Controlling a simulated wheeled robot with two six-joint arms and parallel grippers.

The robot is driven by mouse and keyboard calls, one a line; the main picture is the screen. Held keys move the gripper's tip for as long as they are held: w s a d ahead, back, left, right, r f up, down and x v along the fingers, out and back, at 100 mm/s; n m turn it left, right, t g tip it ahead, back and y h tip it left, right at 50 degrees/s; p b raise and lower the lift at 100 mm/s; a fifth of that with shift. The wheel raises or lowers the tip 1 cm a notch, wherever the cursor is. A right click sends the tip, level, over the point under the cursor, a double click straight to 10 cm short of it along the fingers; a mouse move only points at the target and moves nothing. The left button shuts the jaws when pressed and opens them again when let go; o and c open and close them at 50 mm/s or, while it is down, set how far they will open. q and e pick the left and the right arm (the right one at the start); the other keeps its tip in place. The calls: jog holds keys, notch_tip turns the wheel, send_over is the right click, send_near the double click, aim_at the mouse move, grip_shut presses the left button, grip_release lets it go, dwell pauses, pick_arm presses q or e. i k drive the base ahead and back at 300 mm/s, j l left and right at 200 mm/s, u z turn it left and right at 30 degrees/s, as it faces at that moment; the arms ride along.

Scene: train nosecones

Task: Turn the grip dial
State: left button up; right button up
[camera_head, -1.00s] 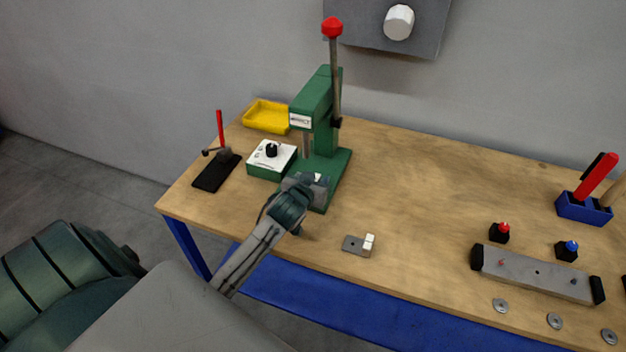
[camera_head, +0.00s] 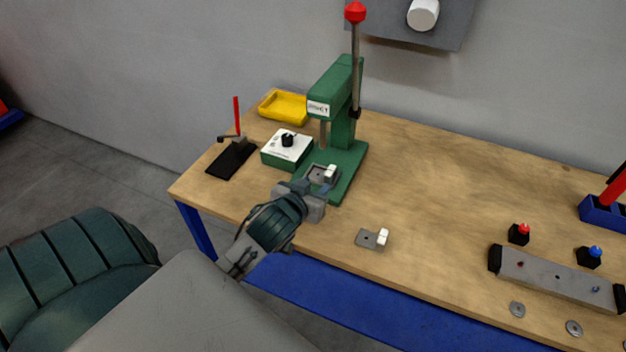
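A black dial (camera_head: 287,139) sits on top of a small green box with a white face (camera_head: 276,150), toward the table's left end. My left gripper (camera_head: 318,190) is at the front of the green press base (camera_head: 345,178), to the right of and nearer than the dial box, apart from it. It points toward a grey plate with a white block (camera_head: 331,172) on the press base. I cannot tell whether its fingers are open, or whether they touch the plate. My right gripper is not in view.
The green press (camera_head: 334,95) with its red-knobbed lever stands just right of the dial box. A black toggle clamp (camera_head: 233,160) is left of it, a yellow tray (camera_head: 284,107) behind. Another plate with a white block (camera_head: 372,239) lies at the front edge. The table's middle is clear.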

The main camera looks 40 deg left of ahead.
aim_at(287, 138)
jog(key=u, duration=1.35)
